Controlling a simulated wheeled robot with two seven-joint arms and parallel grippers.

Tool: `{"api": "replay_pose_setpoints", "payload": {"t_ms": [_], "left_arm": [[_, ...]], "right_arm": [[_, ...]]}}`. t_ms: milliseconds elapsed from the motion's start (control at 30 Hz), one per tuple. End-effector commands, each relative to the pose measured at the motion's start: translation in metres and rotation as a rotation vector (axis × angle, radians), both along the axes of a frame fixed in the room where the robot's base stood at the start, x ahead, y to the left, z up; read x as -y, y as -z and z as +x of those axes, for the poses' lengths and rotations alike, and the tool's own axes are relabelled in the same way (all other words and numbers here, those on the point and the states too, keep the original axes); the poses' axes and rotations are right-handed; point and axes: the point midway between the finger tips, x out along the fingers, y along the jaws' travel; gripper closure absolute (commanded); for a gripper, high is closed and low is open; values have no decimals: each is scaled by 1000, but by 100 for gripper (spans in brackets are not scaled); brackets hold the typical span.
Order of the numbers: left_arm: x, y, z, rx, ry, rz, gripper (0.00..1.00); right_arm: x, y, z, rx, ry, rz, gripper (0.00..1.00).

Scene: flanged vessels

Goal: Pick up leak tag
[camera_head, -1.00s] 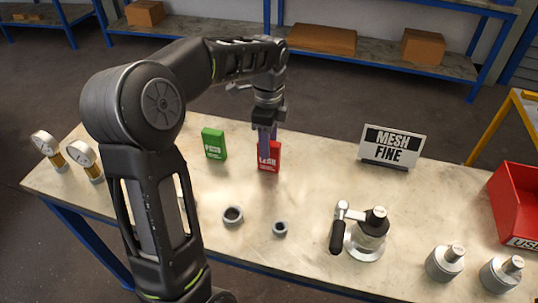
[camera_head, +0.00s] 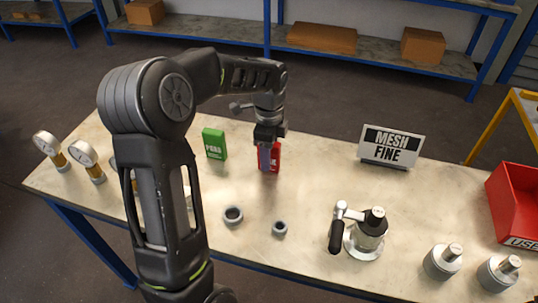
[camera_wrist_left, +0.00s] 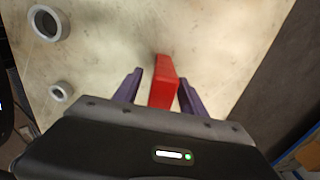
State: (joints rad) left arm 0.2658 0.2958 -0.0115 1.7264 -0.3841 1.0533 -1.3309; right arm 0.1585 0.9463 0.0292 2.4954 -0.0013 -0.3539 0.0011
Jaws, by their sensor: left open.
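The leak tag is a small red upright block (camera_head: 274,157) at the back middle of the table. My left gripper (camera_head: 267,158) is over it from above and hides part of its face and lettering. In the left wrist view the red tag (camera_wrist_left: 163,82) stands between the two purple fingers of the left gripper (camera_wrist_left: 158,85). The fingers are open, one on each side, with a small gap showing on both sides. The right gripper is not in view.
A green tag (camera_head: 214,144) stands just left of the red one. Two grey rings (camera_head: 233,215) (camera_head: 280,228) lie nearer the front.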

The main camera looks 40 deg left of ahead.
Motion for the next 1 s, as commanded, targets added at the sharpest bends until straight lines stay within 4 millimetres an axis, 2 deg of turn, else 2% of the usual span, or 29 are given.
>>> {"api": "replay_pose_setpoints", "payload": {"t_ms": [300, 900, 1000], "left_arm": [[0, 0, 0, 0, 0, 0, 52], [0, 0, 0, 0, 0, 0, 100], [0, 0, 0, 0, 0, 0, 100]], "right_arm": [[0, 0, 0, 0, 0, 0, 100], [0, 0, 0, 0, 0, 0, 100], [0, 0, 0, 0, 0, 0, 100]]}}
